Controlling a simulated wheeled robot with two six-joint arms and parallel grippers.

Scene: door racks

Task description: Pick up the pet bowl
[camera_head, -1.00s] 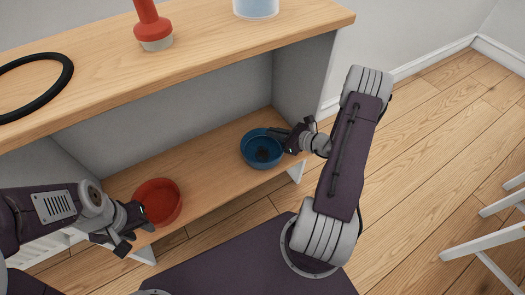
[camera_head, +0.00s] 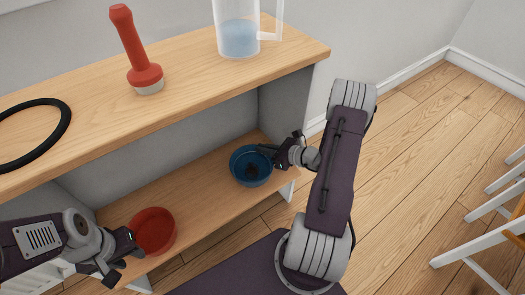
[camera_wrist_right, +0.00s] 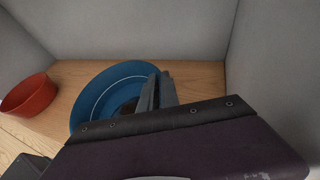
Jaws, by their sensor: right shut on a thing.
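A blue bowl (camera_head: 240,176) is at the right end of the lower shelf in the head view, with a dark patch inside. It also shows in the right wrist view (camera_wrist_right: 88,100). My right gripper (camera_head: 270,151) is shut on the blue bowl's rim on its right side. Its fingers (camera_wrist_right: 156,90) cover part of the bowl in the wrist view. I cannot tell whether the bowl touches the shelf. A red bowl (camera_head: 153,231) stands on the lower shelf to the left. My left gripper (camera_head: 118,258) is open beside the red bowl's left side and appears empty.
The upper shelf (camera_head: 190,95) overhangs the bowls and holds a red-handled tool (camera_head: 131,50), a black ring (camera_head: 62,128) and a pitcher (camera_head: 238,38). The shelf's grey side panel (camera_head: 287,110) is close to my right gripper. White-legged furniture (camera_head: 470,250) stands at right.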

